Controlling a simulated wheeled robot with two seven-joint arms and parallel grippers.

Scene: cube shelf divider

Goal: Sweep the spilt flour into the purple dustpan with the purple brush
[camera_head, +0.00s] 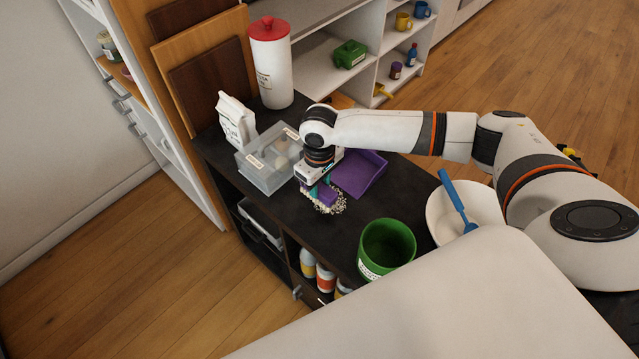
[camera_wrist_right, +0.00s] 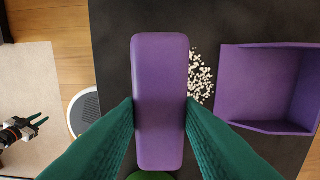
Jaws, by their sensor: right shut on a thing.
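The purple brush (camera_head: 321,194) is held in my right gripper (camera_head: 318,183), low over the dark worktop. In the right wrist view the brush (camera_wrist_right: 160,100) is a long purple block clasped between green fingers. The spilt flour (camera_head: 330,206) is a pale speckled patch beside the brush; in the wrist view the flour (camera_wrist_right: 200,77) lies between brush and dustpan, and the brush may hide some. The purple dustpan (camera_head: 360,174) lies flat on the worktop; in the wrist view the dustpan (camera_wrist_right: 268,88) has its open side towards the flour. My left gripper (camera_wrist_right: 44,121) shows small, fingers apart and empty.
A clear lidded box (camera_head: 267,165), a white bag (camera_head: 236,122) and a red-topped canister (camera_head: 271,65) stand behind. A green pot (camera_head: 387,245) and a white bowl (camera_head: 445,215) with a blue-handled tool (camera_head: 457,200) stand at the near right. Bare worktop lies between flour and pot.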

